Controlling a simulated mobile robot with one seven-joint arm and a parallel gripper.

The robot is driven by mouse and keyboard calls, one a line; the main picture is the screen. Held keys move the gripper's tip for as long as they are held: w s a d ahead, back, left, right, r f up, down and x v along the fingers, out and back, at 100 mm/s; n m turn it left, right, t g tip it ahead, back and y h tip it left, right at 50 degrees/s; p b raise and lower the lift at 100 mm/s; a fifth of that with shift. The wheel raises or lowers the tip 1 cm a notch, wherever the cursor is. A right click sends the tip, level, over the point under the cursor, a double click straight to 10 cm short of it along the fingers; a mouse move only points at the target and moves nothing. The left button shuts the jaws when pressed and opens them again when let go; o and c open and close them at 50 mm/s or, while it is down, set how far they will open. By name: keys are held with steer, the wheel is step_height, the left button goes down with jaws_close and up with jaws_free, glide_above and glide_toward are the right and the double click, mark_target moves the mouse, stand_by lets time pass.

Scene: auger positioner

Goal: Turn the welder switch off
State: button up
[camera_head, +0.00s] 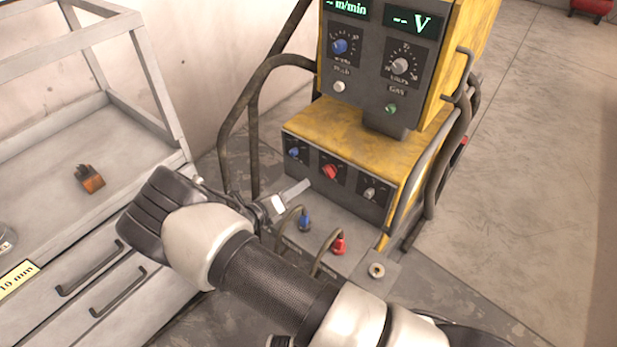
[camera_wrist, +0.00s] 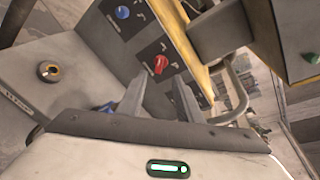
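The yellow welder (camera_head: 345,130) stands right of centre in the head view, with its upper displays lit "-- m/min" and "-- V". A red rotary switch (camera_head: 330,171) sits in the middle of its lower front panel, between a blue knob (camera_head: 294,152) and a grey knob (camera_head: 369,193). My gripper (camera_head: 290,193) is in front of that panel, partly hidden by my wrist. In the wrist view my gripper (camera_wrist: 158,88) is open and empty, its fingers apart. The red switch (camera_wrist: 160,64) shows just beyond the fingertips, apart from them. The blue knob (camera_wrist: 122,12) is above left.
Below the panel are a blue cable plug (camera_head: 305,222) and a red cable plug (camera_head: 338,246). A grey drawer cabinet (camera_head: 110,190) with a small orange-black object (camera_head: 90,180) stands left.

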steer(key=v, duration=0.3)
steer(key=shift+s+a, duration=0.2)
steer(key=shift+s, duration=0.1)
steer(key=s+d+r+m+g+y, duration=0.1)
steer(key=s+d+r+m+g, duration=0.3)
steer(key=d+r+m, duration=0.55)
steer(key=s+d+r+m+g, duration=0.1)
steer(key=d+r+m+g, duration=0.4)
steer(key=d+r+m, duration=0.4)
steer(key=s+d+r+m+t+y, duration=0.1)
steer(key=s+d+r+m+y, duration=0.25)
steer(key=s+r+m, duration=0.6)
steer(key=s+d+r+m+t+y, duration=0.1)
steer(key=s+d+r+m+y, duration=0.25)
steer(key=s+r+m, duration=0.55)
step_height(320, 180, up, 19)
steer(key=s+a+m+p, duration=0.1)
steer(key=p, duration=1.9)
steer(key=shift+s+m, duration=0.2)
steer(key=shift+m, duration=0.1)
